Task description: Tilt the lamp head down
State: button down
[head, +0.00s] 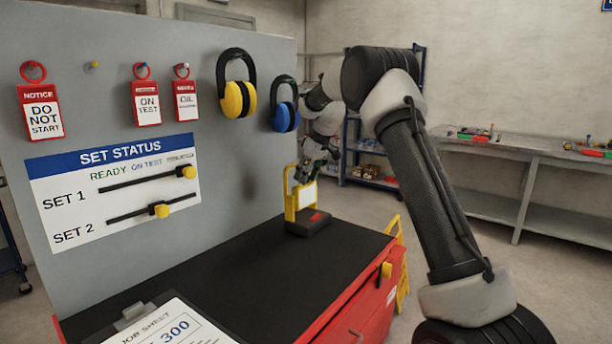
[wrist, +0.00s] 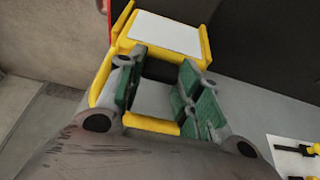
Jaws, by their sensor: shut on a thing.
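The lamp has a yellow frame (head: 291,205) and a pale panel in its head (head: 307,194). It stands on a dark base (head: 308,224) with a red patch, at the far end of the black bench top. My gripper (head: 320,171) is at the top of the lamp head in the head view. In the wrist view, the lamp head (wrist: 165,33) shows its white panel and yellow edges beyond my fingers. The green finger pads of my gripper (wrist: 160,82) are on either side of the head's yellow frame and closed on it. The exact contact is partly hidden by the fingers.
A grey board (head: 200,160) with tags, ear defenders (head: 240,98) and a status panel (head: 115,190) with sliders rises behind the bench. A clipboard (head: 165,325) lies at the near end. The black bench top (head: 235,270) between is clear.

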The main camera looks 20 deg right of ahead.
aim_at(308, 188)
jog(key=t, duration=0.1)
jog(key=s+d+t+y, duration=0.1)
jog(key=s+d+f+t+y, duration=0.1)
jog(key=shift+s+f+t, duration=0.1)
jog(key=shift+s+t, duration=0.15)
jog(key=shift+t, duration=0.05)
jog(key=shift+s+d+f+t+y, duration=0.2)
jog(key=shift+s+f+t+y, duration=0.2)
jog(key=shift+t+y, duration=0.25)
jog(key=shift+s+d+f+t+y, duration=0.15)
jog(key=shift+s+f+t+y, duration=0.25)
jog(key=shift+t, duration=0.35)
jog(key=c, duration=1)
grip_release()
jog(key=shift+o, duration=0.2)
jog(key=v, duration=1.2)
